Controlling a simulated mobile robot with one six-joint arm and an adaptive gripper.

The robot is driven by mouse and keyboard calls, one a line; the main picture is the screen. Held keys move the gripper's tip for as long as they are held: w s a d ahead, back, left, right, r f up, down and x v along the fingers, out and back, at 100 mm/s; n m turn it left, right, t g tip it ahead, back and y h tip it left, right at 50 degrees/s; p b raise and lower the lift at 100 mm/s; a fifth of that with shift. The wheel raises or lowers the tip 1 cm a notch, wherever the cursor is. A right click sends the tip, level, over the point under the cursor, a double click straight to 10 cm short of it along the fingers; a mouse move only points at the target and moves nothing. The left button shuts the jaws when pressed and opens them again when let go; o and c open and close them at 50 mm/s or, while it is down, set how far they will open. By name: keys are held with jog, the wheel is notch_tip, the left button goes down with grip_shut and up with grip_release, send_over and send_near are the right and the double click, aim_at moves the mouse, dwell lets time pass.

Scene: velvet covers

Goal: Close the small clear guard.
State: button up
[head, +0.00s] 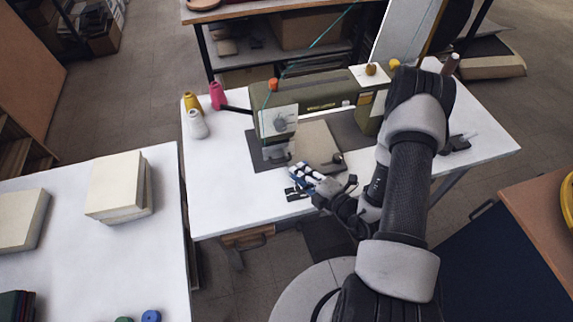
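A green sewing machine (318,104) stands on the white table. A pale see-through panel (279,121) sits in front of its left end, over a round grey part; it looks like the small clear guard, standing upright above the needle area. Its hinge and exact angle are too small to make out. My gripper (296,185) is over the front of the table, below and slightly right of the panel and apart from it. Its fingers are small and partly mixed with dark parts, so I cannot tell how far apart they are.
Yellow (192,102), pink (217,95) and white (198,124) thread cones stand left of the machine. A light board (318,147) lies at its front. A second white table (75,240) with pale blocks stands at left. The white table's front left is clear.

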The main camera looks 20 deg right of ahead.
aim_at(280, 155)
jog(key=b+x, duration=0.1)
jog(key=x, duration=0.6)
jog(key=shift+w+a, duration=0.1)
jog(key=shift+w, duration=0.05)
jog(key=shift+c, duration=0.4)
jog(key=shift+f, duration=0.1)
grip_shut()
